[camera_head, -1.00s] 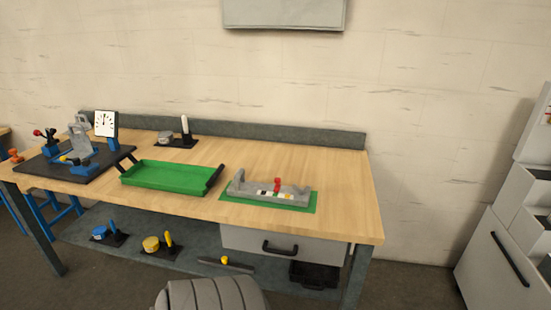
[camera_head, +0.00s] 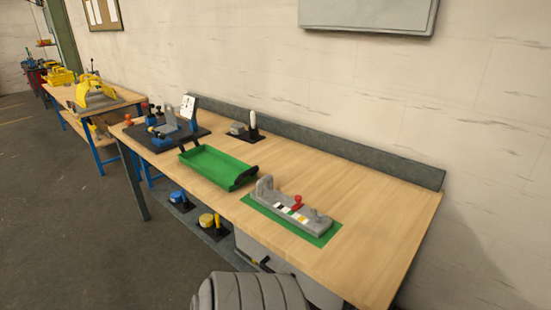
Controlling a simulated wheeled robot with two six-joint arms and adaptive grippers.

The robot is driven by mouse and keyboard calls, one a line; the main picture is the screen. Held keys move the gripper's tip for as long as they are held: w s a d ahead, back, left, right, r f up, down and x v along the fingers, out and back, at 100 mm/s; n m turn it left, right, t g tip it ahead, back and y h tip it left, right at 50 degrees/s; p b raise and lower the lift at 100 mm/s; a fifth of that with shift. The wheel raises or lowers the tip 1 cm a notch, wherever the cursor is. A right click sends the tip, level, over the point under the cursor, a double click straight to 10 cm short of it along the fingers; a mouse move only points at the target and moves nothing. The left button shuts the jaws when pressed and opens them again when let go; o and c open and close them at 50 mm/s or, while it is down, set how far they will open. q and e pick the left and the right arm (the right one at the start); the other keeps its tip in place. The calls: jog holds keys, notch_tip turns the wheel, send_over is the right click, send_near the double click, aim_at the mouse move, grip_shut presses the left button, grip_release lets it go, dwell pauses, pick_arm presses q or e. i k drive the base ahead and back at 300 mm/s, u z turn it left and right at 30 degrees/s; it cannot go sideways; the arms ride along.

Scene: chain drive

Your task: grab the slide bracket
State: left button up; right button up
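On the wooden workbench (camera_head: 310,180) a grey upright bracket-like part (camera_head: 170,120) stands among blue clamps on a black plate (camera_head: 140,134) at the left end. A long grey fixture (camera_head: 290,210) with raised ends, a red knob and small coloured pieces sits on a green mat (camera_head: 322,238) to the right. I cannot tell for certain which grey part is the slide bracket. Neither of my grippers is in view.
A green tray (camera_head: 215,166) lies between plate and mat. A small grey part and a white-handled tool (camera_head: 253,124) stand behind it. Floor at left is clear.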

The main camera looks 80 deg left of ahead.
aim_at(277, 201)
jog(key=u, duration=0.9)
jog(key=i, duration=1)
jog(key=u, duration=0.9)
